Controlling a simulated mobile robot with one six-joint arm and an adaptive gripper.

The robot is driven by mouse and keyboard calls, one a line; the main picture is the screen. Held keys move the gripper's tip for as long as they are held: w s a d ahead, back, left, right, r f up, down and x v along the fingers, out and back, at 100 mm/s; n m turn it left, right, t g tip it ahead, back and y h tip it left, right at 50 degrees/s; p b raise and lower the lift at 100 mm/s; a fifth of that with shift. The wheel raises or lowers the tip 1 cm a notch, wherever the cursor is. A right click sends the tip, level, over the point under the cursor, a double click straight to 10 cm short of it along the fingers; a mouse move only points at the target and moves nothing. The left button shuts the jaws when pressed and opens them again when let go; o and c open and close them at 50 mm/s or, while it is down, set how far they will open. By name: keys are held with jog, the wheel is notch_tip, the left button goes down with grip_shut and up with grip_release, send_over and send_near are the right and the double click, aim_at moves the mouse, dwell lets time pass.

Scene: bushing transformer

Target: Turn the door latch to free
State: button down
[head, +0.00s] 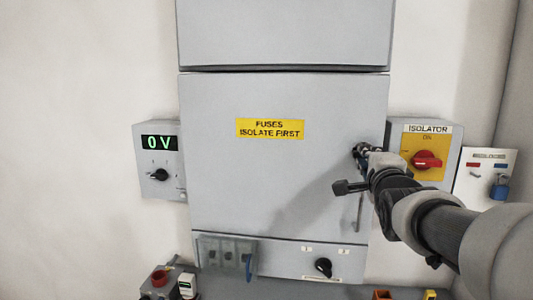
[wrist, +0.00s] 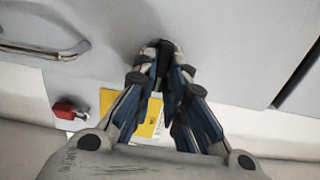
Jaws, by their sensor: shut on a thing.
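The grey fuse-box door (head: 270,165) bears a yellow "FUSES ISOLATE FIRST" label and looks shut. My gripper (head: 361,151) is at the door's upper right edge, where it covers most of the latch. In the wrist view my gripper (wrist: 165,62) has its blue-sided fingers closed together on the small dark door latch (wrist: 164,46). The fingers hide much of the latch, so I cannot tell its exact angle. A metal pull handle (head: 359,213) is on the door below my gripper; it also shows in the wrist view (wrist: 40,50).
The isolator box (head: 441,135) with its red knob (head: 426,160) is right of the door, close to my arm. A padlock board (head: 484,172) is farther right. A meter box reading 0 V (head: 160,143) is left. A lower panel (head: 290,262) has a black knob.

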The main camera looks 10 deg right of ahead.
dwell(0.4)
jog(key=c, duration=1.6)
grip_release()
jog(key=v, duration=1.2)
